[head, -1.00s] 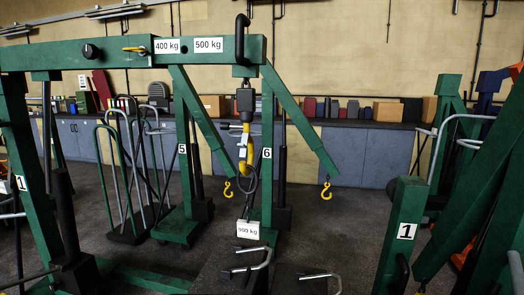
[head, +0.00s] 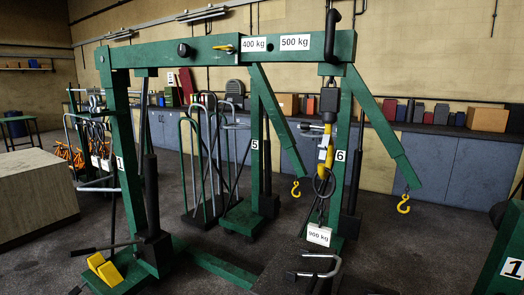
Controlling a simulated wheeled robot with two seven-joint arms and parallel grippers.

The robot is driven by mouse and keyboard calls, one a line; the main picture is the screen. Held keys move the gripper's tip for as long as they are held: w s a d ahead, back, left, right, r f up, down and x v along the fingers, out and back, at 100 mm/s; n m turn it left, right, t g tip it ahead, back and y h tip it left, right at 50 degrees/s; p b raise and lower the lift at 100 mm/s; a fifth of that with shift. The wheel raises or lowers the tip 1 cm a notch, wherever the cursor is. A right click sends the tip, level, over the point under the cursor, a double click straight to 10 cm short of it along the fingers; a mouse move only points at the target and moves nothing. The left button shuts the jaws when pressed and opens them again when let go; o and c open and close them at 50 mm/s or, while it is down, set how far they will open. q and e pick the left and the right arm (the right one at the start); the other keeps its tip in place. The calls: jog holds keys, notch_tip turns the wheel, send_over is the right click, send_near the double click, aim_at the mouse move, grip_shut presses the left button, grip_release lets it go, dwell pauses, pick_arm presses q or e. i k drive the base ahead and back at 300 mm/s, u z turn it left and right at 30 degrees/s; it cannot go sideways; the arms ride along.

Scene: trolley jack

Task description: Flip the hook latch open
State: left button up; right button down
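A yellow hook (head: 403,204) hangs from the end of a green boom at the right. A second yellow hook (head: 296,188) hangs from another green boom, left of the yellow and black hoist (head: 325,150). Both are small in the view, and I cannot make out the latch on either one or whether it is open. No other hook shows clearly below the hoist, where a dark loop and a white weight label (head: 318,235) hang. Neither of my grippers shows in the head view.
A dark block with a metal handle (head: 318,266) is at bottom centre. A pale worktop block (head: 35,190) stands left. Open floor lies between.

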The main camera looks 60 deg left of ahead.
aim_at(323, 146)
jog(key=u, duration=2.3)
